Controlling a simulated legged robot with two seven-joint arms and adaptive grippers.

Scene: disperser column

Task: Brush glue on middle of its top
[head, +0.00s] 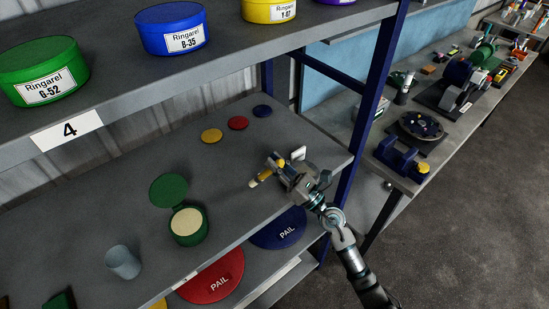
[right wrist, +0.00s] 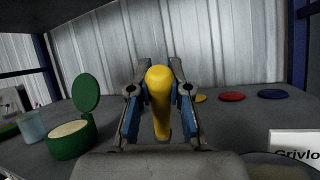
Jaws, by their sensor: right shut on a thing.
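My right gripper (head: 277,166) is shut on a brush with a yellow handle (head: 262,178), above the middle shelf. In the right wrist view the yellow handle (right wrist: 160,95) stands between the two fingers. The brush's pale tip points left in the head view, apart from everything else. An open green pot (head: 188,238) with cream-coloured contents (head: 186,222) stands to the left, its green lid (head: 169,189) raised behind it. The pot also shows in the right wrist view (right wrist: 70,147). A yellow disc (head: 211,135), a red disc (head: 238,123) and a blue disc (head: 262,111) lie further back. My left gripper is not in view.
A grey cup (head: 122,262) stands left of the pot. An upper shelf (head: 150,105) with labelled tubs, including a green one (head: 43,72), overhangs the back. A blue post (head: 372,110) stands right of my gripper. Large PAIL lids lie on the shelf below.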

